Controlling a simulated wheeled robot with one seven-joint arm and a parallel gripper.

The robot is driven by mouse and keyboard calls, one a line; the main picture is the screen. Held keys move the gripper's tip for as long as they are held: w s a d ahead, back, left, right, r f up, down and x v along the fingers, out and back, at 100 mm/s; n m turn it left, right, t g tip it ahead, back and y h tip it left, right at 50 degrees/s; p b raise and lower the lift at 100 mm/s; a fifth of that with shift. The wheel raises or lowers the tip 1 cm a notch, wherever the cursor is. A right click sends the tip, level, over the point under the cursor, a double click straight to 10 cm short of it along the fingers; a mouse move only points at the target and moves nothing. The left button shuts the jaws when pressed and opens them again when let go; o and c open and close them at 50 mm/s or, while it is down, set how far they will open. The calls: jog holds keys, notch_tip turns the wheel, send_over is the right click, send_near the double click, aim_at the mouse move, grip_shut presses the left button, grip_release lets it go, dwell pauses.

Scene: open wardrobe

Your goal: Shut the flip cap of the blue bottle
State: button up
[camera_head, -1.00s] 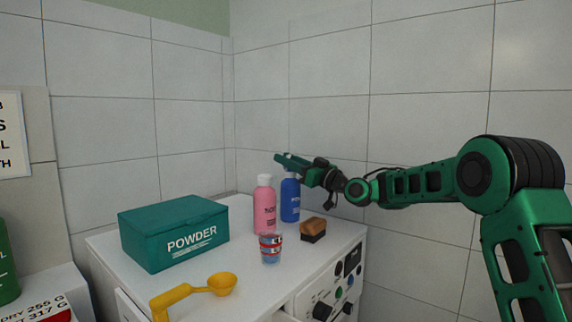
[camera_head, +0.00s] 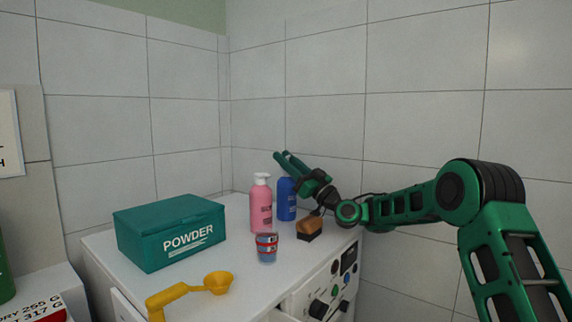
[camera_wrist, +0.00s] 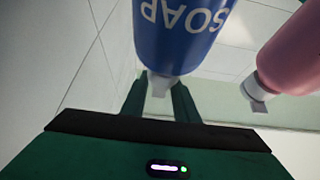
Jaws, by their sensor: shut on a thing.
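The blue bottle (camera_head: 286,203) stands upright at the back right of the white cabinet top, beside the pink bottle (camera_head: 261,208). My gripper (camera_head: 281,156) is at its top, with its fingers slanting up and to the left. In the wrist view the blue bottle (camera_wrist: 180,35) appears upside down, and its pale cap (camera_wrist: 160,84) lies between my two green fingers (camera_wrist: 158,100). My gripper is shut on the cap. The gripper hides the cap in the head view, and I cannot tell the lid's angle.
The pink bottle stands close to the left. A green powder box (camera_head: 170,231) and a yellow scoop (camera_head: 190,292) are further left. Tiled walls (camera_head: 300,90) stand behind.

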jog(key=o, duration=0.8)
jog(key=shift+f, duration=0.15)
jog(key=shift+c, duration=0.2)
jog(key=shift+d, duration=0.1)
jog(key=shift+s+d+f, duration=0.1)
jog(key=shift+d+f, duration=0.15)
jog(key=shift+f, duration=0.05)
jog(key=s+d, duration=0.7)
jog(key=d, duration=0.2)
jog(key=shift+s+d, duration=0.3)
